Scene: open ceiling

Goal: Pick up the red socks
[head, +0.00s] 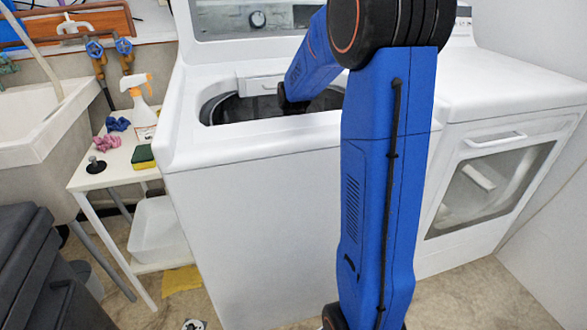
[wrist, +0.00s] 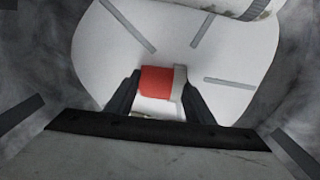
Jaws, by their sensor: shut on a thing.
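The red socks (wrist: 156,82) show in the wrist view as a red bundle with a pale grey band on its right side. They are at the bottom of the washer drum. My gripper (wrist: 162,84) has its two dark fingers on either side of them and is shut on them. Whether the bundle is lifted off the drum floor I cannot tell. In the head view my arm reaches down into the open top of the white washer (head: 250,220), and the gripper and socks are hidden inside.
The grey drum wall (wrist: 40,60) surrounds my gripper closely. A white agitator-like part (wrist: 215,6) shows at the top of the wrist view. A dryer (head: 520,130) stands at right. A small white table (head: 112,172) with a spray bottle (head: 142,108) stands at left.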

